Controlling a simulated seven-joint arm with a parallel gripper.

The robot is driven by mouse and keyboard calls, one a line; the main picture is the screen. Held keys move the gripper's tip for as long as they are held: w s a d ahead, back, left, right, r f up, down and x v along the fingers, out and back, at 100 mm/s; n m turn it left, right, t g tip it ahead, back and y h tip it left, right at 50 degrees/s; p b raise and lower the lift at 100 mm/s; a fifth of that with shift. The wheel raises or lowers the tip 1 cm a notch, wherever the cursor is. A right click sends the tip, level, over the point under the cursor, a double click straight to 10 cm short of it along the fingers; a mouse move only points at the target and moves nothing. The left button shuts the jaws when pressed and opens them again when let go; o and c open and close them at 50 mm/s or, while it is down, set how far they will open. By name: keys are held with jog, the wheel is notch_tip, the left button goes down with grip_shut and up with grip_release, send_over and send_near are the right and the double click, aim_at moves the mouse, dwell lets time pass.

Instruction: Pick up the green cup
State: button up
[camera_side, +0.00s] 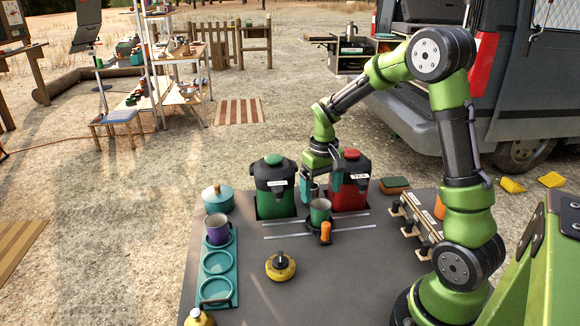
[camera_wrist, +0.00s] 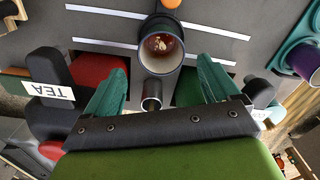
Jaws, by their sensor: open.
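The green cup (camera_side: 320,211) stands upright in front of the two drink dispensers, between metal rails on the dark table. My gripper (camera_side: 320,191) is open above and close to it, pointing down. In the wrist view, a cup with a pale rim (camera_wrist: 160,46) shows from above, with something reddish-brown inside. It lies just beyond and between the spread teal fingers of my gripper (camera_wrist: 161,70). I see no finger closed on it; whether a finger touches it is unclear.
A green dispenser (camera_side: 273,190) and a red TEA dispenser (camera_side: 352,190) stand close behind. A purple mug (camera_side: 217,228) sits on a teal tray (camera_side: 217,282). A yellow pot-like object (camera_side: 281,267) stands at the front.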

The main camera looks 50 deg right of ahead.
aim_at(321, 208)
jog(key=f, duration=0.6)
jog(key=shift+s+a+f, duration=0.2)
jog(key=shift+s+a, duration=0.05)
jog(key=shift+a, duration=0.05)
jog(key=c, duration=1.2)
jog(key=shift+o, duration=0.2)
jog(key=shift+r, duration=0.1)
